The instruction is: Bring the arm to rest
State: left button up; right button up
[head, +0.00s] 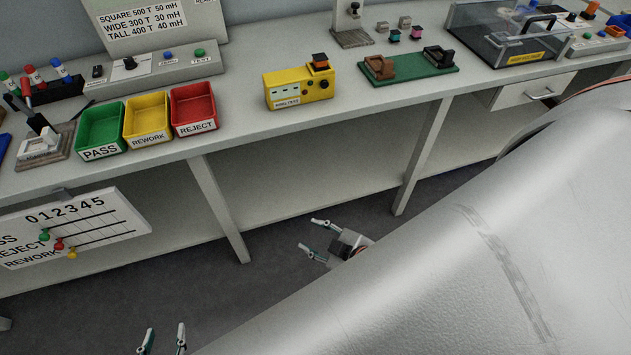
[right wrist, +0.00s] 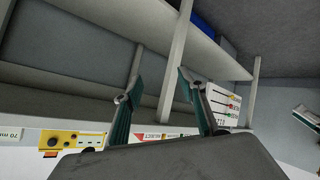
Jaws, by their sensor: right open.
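My right gripper (head: 310,234) hangs in front of the bench, below its top, over the floor. Its two fingers are apart with nothing between them. In the right wrist view its fingers (right wrist: 160,78) are also spread and empty. My left gripper (head: 164,333) shows only at the bottom edge of the head view. Its fingertips are apart and nothing shows between them; the rest of it is cut off. A big silver arm link of mine covers the lower right of the head view. Neither gripper touches the bench.
The bench (head: 360,107) carries green (head: 100,128), yellow (head: 147,118) and red (head: 193,107) bins, a yellow tester (head: 299,86) and a green fixture (head: 410,68). A tally board (head: 70,228) hangs at its front left. The floor between bench and grippers looks clear.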

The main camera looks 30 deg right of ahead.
jog(key=s+m, duration=0.1)
jog(key=s+a+f+m, duration=0.1)
jog(key=s+m, duration=0.1)
jog(key=shift+s+a+f+m, duration=0.1)
jog(key=shift+a+f+m, duration=0.25)
jog(key=shift+f+m, duration=0.05)
dwell(0.7)
